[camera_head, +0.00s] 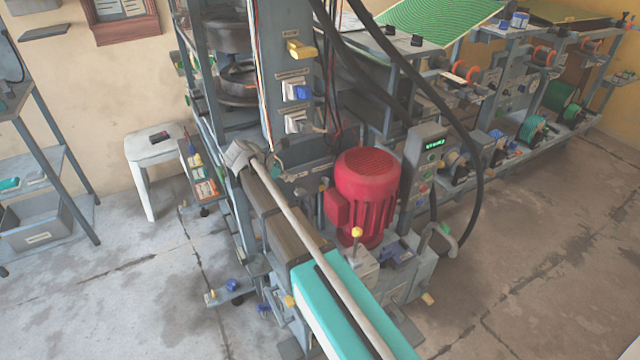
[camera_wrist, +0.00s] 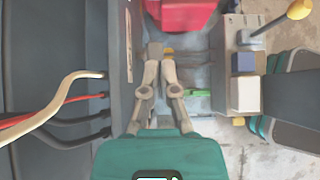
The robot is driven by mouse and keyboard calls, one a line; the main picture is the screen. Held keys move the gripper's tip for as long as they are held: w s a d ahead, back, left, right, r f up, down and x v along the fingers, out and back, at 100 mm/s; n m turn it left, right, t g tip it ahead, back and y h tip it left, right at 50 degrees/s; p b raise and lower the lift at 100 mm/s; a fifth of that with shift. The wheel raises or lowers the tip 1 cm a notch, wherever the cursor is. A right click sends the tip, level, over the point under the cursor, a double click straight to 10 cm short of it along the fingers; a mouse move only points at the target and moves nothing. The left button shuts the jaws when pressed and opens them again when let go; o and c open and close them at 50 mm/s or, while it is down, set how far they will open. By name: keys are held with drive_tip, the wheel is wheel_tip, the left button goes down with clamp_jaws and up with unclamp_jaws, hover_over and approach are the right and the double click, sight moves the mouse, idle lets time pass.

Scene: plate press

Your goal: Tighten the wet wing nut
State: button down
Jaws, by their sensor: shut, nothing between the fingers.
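My gripper (camera_wrist: 161,52) shows in the wrist view with a teal body and two grey fingers. The fingers are shut, their tips together with nothing visible between them. I cannot pick out the wet wing nut for certain in either view. Small blue knob-like parts (camera_head: 232,285) sit low on the machine in the head view, too small to identify.
A red motor (camera_head: 367,190) stands on the press; a red body also shows beyond my fingertips (camera_wrist: 180,14). A yellow-tipped lever (camera_wrist: 298,10) and blue and white blocks (camera_wrist: 245,94) are to the right. Cables (camera_wrist: 62,95) cross the left side. Open floor (camera_head: 110,300) lies left.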

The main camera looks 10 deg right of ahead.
sight(326, 185)
drive_tip(key=shift+f, duration=0.15)
drive_tip(key=b+x, duration=0.7)
drive_tip(key=x, duration=0.3)
drive_tip(key=shift+a, duration=0.1)
drive_tip(key=shift+w+d, duration=0.15)
drive_tip(key=shift+d, duration=0.35)
drive_tip(key=shift+w+d, duration=0.15)
drive_tip(key=shift+d, duration=0.35)
drive_tip(key=shift+w+d, duration=0.2)
drive_tip(key=shift+d, duration=0.3)
drive_tip(key=shift+w+d, duration=0.15)
drive_tip(key=shift+d, duration=0.35)
drive_tip(key=shift+w+r+p, duration=0.1)
drive_tip(key=shift+r+p, duration=0.15)
drive_tip(key=shift+p, duration=0.1)
